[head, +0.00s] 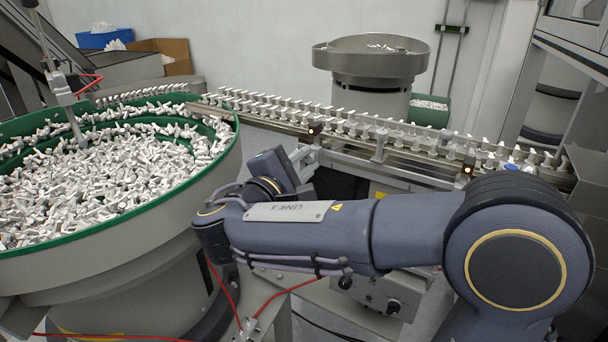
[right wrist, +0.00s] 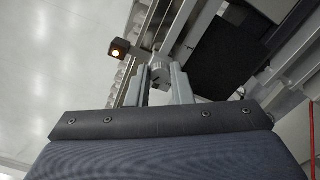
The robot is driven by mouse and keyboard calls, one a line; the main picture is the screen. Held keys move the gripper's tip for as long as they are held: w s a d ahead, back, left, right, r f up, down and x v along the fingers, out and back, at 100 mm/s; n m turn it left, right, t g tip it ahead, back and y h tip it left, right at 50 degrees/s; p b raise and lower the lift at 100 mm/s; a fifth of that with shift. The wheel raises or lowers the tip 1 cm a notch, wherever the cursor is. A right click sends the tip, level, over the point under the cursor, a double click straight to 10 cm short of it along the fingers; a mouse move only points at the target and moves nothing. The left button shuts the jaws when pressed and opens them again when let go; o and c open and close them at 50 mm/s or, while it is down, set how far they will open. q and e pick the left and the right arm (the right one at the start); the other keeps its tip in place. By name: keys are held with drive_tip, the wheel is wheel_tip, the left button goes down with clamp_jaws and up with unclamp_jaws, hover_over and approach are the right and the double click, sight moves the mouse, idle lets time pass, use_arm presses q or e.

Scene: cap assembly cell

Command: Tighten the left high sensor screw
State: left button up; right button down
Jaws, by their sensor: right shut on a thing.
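The left high sensor (head: 315,128), a small dark block with a lit orange lamp, sits on the near side of the conveyor rail in the head view. It also shows in the right wrist view (right wrist: 118,49). The left high sensor screw (right wrist: 158,68), a light grey ridged knob, is beside it. My right gripper (right wrist: 162,80) has its two grey fingers on either side of the knob and is shut on it. In the head view my right gripper (head: 307,158) is just below the sensor, small and partly hidden by my wrist. My left gripper is not in view.
A second lit sensor (head: 468,165) sits farther right along the conveyor (head: 350,150), which carries a row of white parts. A large green-rimmed bowl (head: 120,245) full of white parts stands at left. Another bowl feeder (head: 370,62) stands behind. Red hoses hang below my arm.

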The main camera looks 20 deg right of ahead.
drive_tip(key=m+b, duration=0.8)
drive_tip(key=shift+f, duration=0.4)
drive_tip(key=m+b, duration=0.3)
drive_tip(key=shift+r+m, duration=0.1)
drive_tip(key=shift+m, duration=0.2)
drive_tip(key=shift+m+b, duration=0.5)
drive_tip(key=shift+b, duration=0.15)
drive_tip(key=shift+r, duration=0.15)
drive_tip(key=c, duration=1.3)
unclamp_jaws()
drive_tip(key=p+v, duration=0.1)
drive_tip(key=v, duration=0.7)
